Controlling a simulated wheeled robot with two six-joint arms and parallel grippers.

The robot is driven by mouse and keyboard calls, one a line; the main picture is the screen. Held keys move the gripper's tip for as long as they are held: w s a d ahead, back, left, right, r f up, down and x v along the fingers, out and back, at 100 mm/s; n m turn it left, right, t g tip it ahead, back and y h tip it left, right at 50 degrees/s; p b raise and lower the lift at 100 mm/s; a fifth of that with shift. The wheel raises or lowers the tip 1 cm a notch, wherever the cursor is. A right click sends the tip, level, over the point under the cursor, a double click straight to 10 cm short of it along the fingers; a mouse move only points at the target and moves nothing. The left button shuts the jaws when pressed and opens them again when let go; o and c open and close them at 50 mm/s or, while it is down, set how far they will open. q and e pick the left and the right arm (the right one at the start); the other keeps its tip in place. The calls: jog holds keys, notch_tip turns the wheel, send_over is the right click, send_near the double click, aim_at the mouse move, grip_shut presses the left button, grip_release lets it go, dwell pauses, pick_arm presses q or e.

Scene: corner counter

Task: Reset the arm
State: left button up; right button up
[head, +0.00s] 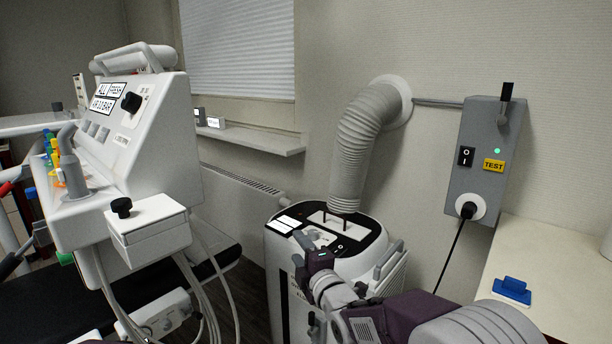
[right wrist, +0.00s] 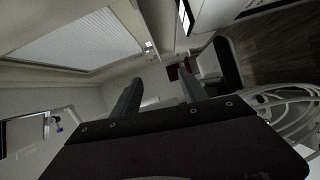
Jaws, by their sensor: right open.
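My right arm comes in from the lower right in the head view. Its right gripper (head: 299,250) is in front of the top of a white wheeled unit with a black panel (head: 283,214). In the right wrist view the two fingers of this gripper (right wrist: 158,88) stand apart with nothing between them. It is open and empty. I cannot tell from these frames whether it touches the unit. My left gripper does not show.
A ribbed hose (head: 357,145) runs from the unit to the wall. A grey switch box (head: 484,150) with a plugged cable hangs at right. A white medical machine (head: 150,140) stands at left.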

jog(key=s+d+r+m+g+h+p, duration=0.1)
jog(key=d+r+m+h+p, duration=0.25)
jog(key=d+r+p, duration=0.5)
jog(key=s+d+r+m+g+h+p, duration=0.25)
jog(key=s+d+m+g+p, duration=0.45)
jog(key=s+d+p, duration=0.4)
pick_arm(q)
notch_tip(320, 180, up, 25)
jog(key=p, duration=0.1)
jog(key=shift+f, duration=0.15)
pick_arm(e)
jog(key=s+f+m+g, duration=0.3)
jog(key=s+f+m, duration=0.2)
jog(key=s, duration=0.3)
jog(key=s+f+m+g, duration=0.3)
jog(key=s+f+m, duration=0.2)
jog(key=s, duration=0.4)
jog(key=shift+s+m+g+h, duration=0.3)
jog(key=shift+m+g, duration=0.1)
jog(key=shift+m, duration=0.35)
